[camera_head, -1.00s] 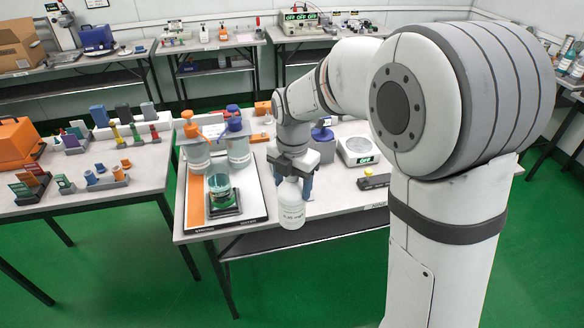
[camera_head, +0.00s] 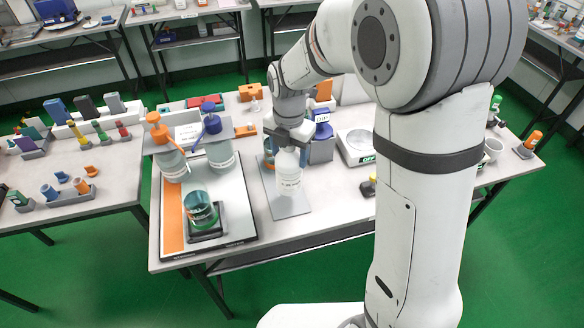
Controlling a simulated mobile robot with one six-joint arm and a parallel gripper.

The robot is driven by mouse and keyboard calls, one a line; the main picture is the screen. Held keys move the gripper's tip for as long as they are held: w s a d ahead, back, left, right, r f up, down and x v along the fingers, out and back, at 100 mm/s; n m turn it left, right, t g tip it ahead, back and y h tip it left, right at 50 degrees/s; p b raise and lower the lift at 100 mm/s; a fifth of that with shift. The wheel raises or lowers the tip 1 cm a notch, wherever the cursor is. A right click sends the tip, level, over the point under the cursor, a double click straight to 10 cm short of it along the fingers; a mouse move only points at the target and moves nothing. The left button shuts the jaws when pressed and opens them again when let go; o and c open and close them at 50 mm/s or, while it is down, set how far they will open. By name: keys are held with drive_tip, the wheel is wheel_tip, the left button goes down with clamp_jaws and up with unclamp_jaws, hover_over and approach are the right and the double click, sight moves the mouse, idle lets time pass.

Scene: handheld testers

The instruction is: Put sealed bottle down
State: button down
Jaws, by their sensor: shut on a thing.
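The sealed bottle (camera_head: 289,176) is white with printed text on its front and stands upright over a grey plate (camera_head: 290,209) on the middle table. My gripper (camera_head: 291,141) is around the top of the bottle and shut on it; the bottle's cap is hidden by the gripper. The bottle's base appears at the plate, but I cannot tell whether it touches.
A scale (camera_head: 357,146) stands to the right. Several small items lie on the left table.

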drive_tip(key=shift+a+f, duration=0.15)
drive_tip(key=shift+f, duration=1.2)
drive_tip(key=shift+a+f, duration=0.15)
drive_tip(key=shift+f, duration=1.2)
drive_tip(key=shift+s, duration=0.1)
drive_tip(key=shift+f, duration=0.2)
drive_tip(key=shift+c, duration=1.9)
unclamp_jaws()
